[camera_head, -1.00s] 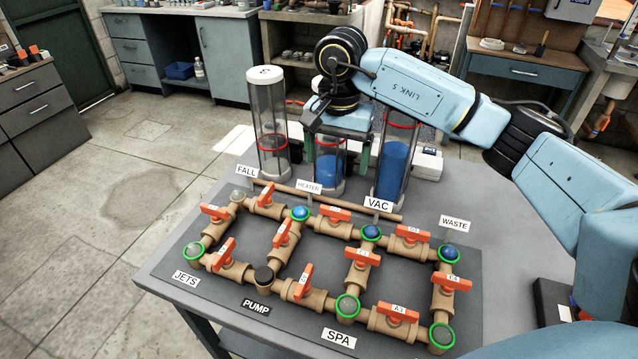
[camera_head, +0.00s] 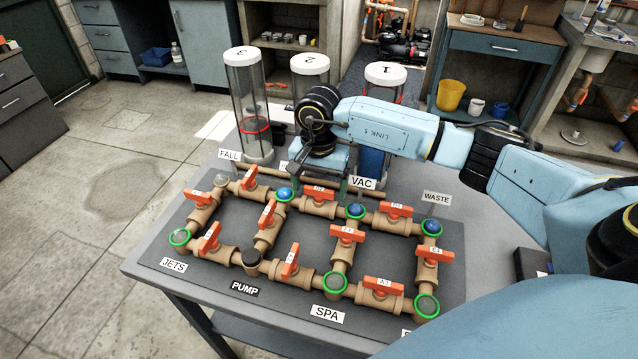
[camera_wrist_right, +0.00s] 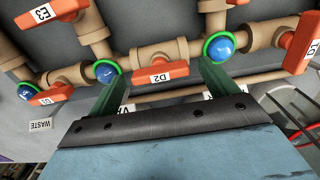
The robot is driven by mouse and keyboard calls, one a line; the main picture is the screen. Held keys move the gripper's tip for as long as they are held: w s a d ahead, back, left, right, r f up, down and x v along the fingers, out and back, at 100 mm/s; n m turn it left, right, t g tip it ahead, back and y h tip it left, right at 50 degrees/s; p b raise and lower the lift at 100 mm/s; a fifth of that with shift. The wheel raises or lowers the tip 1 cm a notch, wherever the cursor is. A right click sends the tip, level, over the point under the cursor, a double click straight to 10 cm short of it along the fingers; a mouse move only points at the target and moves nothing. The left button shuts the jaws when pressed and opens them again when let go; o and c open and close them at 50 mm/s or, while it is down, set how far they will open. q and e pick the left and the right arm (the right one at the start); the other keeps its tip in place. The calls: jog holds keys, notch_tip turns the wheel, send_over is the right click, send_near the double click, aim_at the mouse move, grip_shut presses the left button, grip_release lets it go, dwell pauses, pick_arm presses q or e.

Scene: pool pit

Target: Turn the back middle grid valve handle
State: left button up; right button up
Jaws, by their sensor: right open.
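The back middle valve handle (camera_head: 318,194) is an orange bar in the back row of the pipe grid, between two blue-topped joints. The right wrist view shows it as a bar labelled D2 (camera_wrist_right: 160,75), lying along its pipe. My right gripper (camera_head: 318,182) is open and empty, low over the back row, pointing down. In the right wrist view, the green fingers of my right gripper (camera_wrist_right: 158,82) stand apart, one towards each end of the bar. Whether they touch it I cannot tell. My left gripper is not in view.
Clear cylinders with white caps (camera_head: 246,54) stand behind the grid, close to my right gripper. Neighbouring orange handles (camera_head: 396,208) lie either side along the back row. The VAC sign (camera_head: 362,183) is close by.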

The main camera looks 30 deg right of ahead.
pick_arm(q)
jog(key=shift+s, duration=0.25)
pick_arm(e)
jog(key=shift+c, duration=0.2)
jog(key=c, duration=0.9)
jog(key=shift+c, duration=0.2)
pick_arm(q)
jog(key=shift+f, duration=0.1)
pick_arm(e)
jog(key=m+b, duration=0.1)
jog(key=m, duration=0.7)
jog(key=shift+m+b, duration=0.3)
jog(key=m, duration=0.4)
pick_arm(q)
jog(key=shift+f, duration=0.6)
pick_arm(e)
jog(key=m, duration=0.5)
jog(key=shift+m, duration=0.3)
